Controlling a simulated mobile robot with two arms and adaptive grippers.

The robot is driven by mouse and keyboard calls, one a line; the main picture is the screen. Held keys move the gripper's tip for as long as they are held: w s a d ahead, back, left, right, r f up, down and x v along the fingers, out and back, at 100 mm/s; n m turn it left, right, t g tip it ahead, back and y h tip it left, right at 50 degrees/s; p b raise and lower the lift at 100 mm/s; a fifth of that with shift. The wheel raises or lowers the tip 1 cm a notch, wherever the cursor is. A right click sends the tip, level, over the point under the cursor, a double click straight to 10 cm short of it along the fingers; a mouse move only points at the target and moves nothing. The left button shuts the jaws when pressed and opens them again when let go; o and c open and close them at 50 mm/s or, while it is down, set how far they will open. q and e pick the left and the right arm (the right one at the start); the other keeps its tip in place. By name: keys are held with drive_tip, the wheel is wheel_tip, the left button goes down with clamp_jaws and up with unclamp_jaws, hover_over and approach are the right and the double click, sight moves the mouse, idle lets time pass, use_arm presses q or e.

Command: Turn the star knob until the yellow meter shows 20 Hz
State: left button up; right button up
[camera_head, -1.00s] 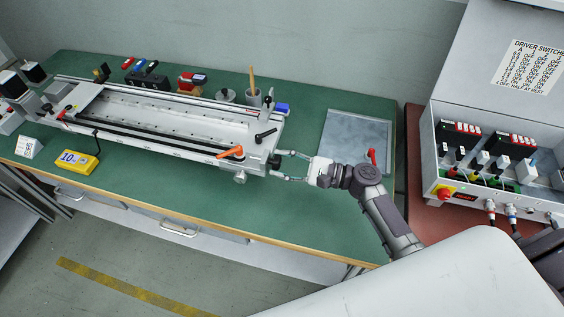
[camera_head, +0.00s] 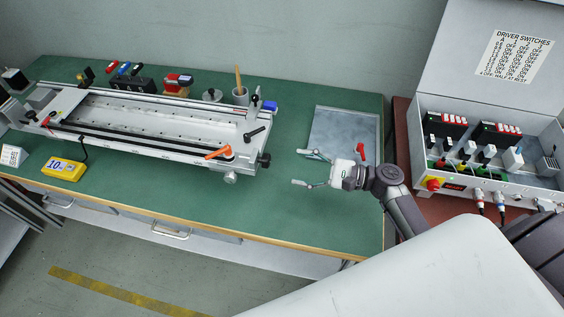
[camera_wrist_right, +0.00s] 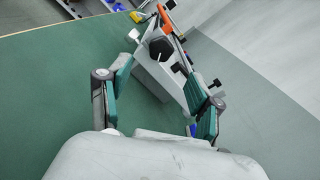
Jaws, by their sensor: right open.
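The black star knob (camera_head: 264,160) sits on the right end of the long grey rail unit (camera_head: 200,151). It also shows as a dark knob in the right wrist view (camera_wrist_right: 161,48), beyond my fingers. My left gripper is out of view.
An orange lever (camera_head: 218,153) and a black lever (camera_head: 254,132) stick up near the knob. A grey plate (camera_head: 345,142) with a red-handled item lies behind my right gripper. An open driver box (camera_head: 480,181) stands at right. The green bench (camera_head: 270,215) in front is clear.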

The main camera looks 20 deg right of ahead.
drive_tip(key=v, duration=0.4)
idle(0.5)
